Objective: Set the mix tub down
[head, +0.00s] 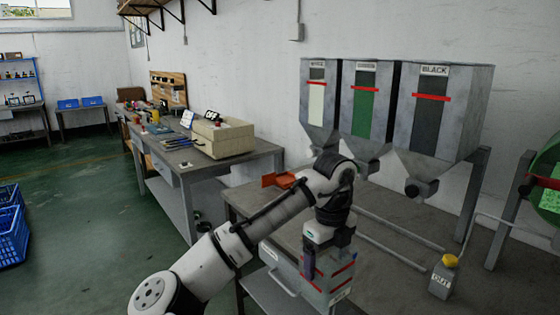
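The mix tub (341,277) is a grey, box-like tub with red bands and a pale handle at its left side. It is at the front of the near workbench (385,285), in the lower middle of the head view. My gripper (309,265) points down at the tub. One dark finger lies against its near wall and the gripper body is just above the rim. The gripper looks shut on the tub's wall; the other finger is hidden. The tub's underside is cut off or hidden, so I cannot tell whether it touches anything.
Three grey hoppers with white, green and black windows (429,110) stand over the bench. An orange-red piece (279,180) lies behind my arm. A beige machine (222,138) sits on another bench.

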